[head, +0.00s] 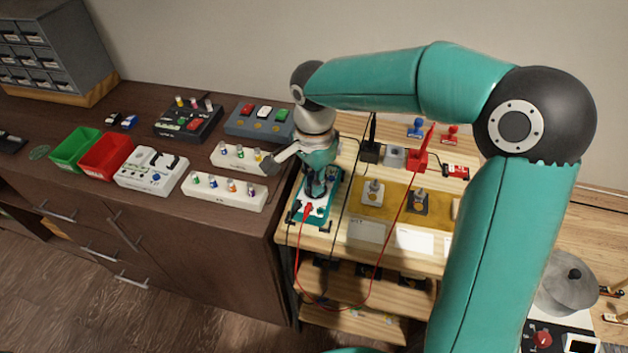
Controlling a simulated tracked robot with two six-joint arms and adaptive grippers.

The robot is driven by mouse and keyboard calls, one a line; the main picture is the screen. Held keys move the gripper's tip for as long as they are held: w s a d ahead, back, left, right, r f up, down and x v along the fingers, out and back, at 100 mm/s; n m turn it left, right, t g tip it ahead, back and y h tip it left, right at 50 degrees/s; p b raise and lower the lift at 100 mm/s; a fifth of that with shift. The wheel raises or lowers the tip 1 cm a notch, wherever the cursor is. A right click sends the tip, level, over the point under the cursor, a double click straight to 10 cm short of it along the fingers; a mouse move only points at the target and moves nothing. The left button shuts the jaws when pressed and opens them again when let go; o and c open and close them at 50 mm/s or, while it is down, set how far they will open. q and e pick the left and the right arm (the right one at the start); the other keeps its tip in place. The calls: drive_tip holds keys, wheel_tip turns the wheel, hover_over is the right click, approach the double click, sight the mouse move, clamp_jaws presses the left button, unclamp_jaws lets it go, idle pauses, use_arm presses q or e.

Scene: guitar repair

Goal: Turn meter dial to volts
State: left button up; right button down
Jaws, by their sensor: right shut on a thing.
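The meter (298,214) is a teal-edged box lying near the left edge of the light wooden bench. A red lead is plugged into its front face. My right gripper (316,194) points down onto the meter from above, its fingers shut at the place of the dial. The dial itself is hidden by the fingers, so I cannot read which mark it points to. My left gripper is not in view.
Red and black leads loop around the meter and over the bench edge. A yellow mat (385,212) with two switches lies to the right. A dark cabinet on the left holds white switch strips (225,192), a green bin (75,147) and a red bin (106,155).

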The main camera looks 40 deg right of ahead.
drive_tip(key=c, duration=1.2)
unclamp_jaws()
drive_tip(key=shift+r, duration=0.15)
wheel_tip(320, 180, up, 12)
drive_tip(key=shift+f, duration=0.2)
